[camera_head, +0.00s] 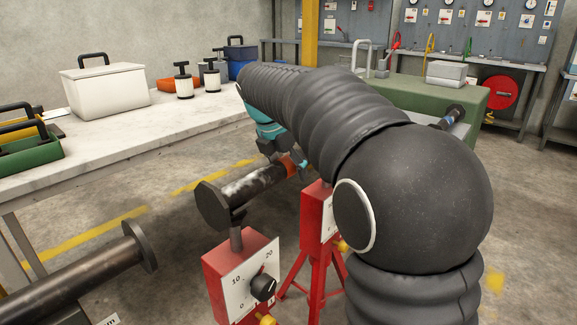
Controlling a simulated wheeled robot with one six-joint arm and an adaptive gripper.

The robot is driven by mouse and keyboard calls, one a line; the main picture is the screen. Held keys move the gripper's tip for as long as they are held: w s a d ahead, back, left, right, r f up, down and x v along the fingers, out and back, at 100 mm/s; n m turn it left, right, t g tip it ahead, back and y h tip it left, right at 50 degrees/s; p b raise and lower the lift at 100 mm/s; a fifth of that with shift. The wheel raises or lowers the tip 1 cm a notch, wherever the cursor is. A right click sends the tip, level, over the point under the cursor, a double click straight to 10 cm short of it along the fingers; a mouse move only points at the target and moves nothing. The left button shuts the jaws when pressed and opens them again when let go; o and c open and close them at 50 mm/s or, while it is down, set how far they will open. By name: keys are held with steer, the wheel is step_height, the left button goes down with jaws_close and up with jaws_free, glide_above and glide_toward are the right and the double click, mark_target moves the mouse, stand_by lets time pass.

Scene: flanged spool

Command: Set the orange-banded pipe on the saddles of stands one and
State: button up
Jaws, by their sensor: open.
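The orange-banded pipe (250,187) is dark and worn, with a round flange (211,206) at its near end. Its orange band (289,165) shows beside my gripper. The pipe lies across the post top of the near red stand (240,272), which has a dial face. It reaches back over the second red stand (317,232), whose top is partly hidden, so I cannot tell its contact there. My gripper (282,158) is open, with its dark fingers at the pipe by the band. My arm hides the pipe's far end and part of the fingers.
Another dark flanged pipe (75,272) runs along the lower left. A pale workbench (130,130) at left carries a white box (108,88), black-and-white canisters and trays. A green bench (400,93) stands behind my arm. Open concrete floor lies between the left bench and the stands.

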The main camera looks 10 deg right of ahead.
steer(key=v, duration=1.2)
steer(key=shift+r, duration=0.1)
steer(key=shift+s+d+m, duration=0.15)
steer(key=shift+s+m, duration=0.15)
steer(key=shift+s, duration=0.05)
steer(key=s+d+f+m+t+y, duration=0.1)
steer(key=s+f+m, duration=0.9)
steer(key=s+m, duration=0.2)
steer(key=s+d+f+m+t+y, duration=0.2)
steer(key=s+f+m, duration=0.9)
steer(key=s, duration=0.4)
steer(key=shift+m+y, duration=0.3)
steer(key=shift+m, duration=0.5)
steer(key=shift+d+f, duration=0.1)
steer(key=shift+d, duration=0.05)
